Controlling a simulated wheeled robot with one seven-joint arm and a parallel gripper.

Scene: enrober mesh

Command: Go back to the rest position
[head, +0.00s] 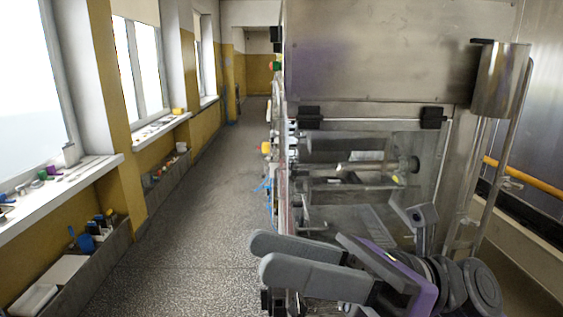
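My gripper (261,257) is at the lower middle of the head view, in front of the steel machine. Its two long grey fingers point left, one partly overlapping the other. I see nothing held at the fingertips, but this angle does not show how wide the gap between the fingers is. The steel enrober machine (375,70) fills the right side. A clear panel (415,150) on its front shows rollers and a mesh-like shelf (355,225) inside. My gripper and wrist hide the machine's lower part.
The grey speckled floor (190,220) to the left is clear and runs down a corridor. Window sills (80,180) with small items line the left wall. A steel box on upright rods (500,80) and a yellow rail (535,182) stand at the right.

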